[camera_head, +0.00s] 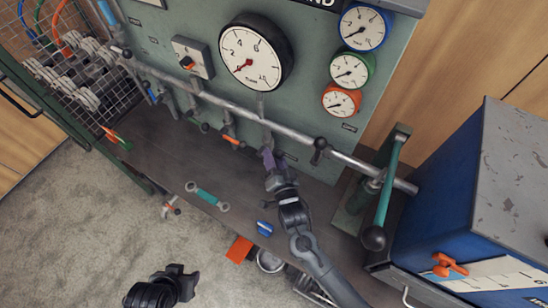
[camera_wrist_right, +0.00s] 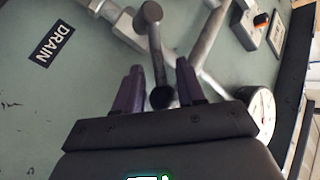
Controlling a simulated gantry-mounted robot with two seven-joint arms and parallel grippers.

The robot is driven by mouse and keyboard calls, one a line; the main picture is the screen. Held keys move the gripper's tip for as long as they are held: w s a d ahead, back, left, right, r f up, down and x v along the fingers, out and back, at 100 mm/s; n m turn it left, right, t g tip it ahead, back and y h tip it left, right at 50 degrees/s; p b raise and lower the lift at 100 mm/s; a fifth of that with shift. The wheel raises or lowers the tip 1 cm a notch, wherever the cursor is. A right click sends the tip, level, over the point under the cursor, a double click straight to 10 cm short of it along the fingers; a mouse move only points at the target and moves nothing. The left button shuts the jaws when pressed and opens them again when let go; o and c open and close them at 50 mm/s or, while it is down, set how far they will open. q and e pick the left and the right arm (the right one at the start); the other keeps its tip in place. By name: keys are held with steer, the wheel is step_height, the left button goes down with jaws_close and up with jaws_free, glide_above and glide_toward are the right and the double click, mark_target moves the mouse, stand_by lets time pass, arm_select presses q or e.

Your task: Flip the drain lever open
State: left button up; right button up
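The drain lever (camera_wrist_right: 155,55) shows in the right wrist view as a grey bar with a dark round knob at its near end, beside the DRAIN label (camera_wrist_right: 51,45). My right gripper (camera_wrist_right: 160,88) is open, its two purple fingers on either side of that knob with gaps showing. Contact cannot be seen. In the head view my right gripper (camera_head: 268,158) is at the panel just below the long pipe (camera_head: 235,107), and it largely hides the lever. A dark part of my left arm (camera_head: 160,288) shows at the bottom; its fingers cannot be made out.
A large gauge (camera_head: 255,55) sits above the pipe. Another black-knobbed lever (camera_head: 319,150) and a big green-handled lever (camera_head: 386,190) stand to the right. A teal wrench (camera_head: 207,196) and a blue object (camera_head: 265,229) lie on the shelf. A blue cabinet (camera_head: 435,190) bounds the right.

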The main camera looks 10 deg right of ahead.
steer(key=shift+c, duration=0.3)
steer(key=shift+w, duration=0.1)
steer(key=c, duration=0.5)
steer(key=shift+a, duration=0.15)
jaws_close()
arm_select(q)
steer(key=shift+a, duration=0.3)
arm_select(e)
steer(key=shift+r, duration=0.15)
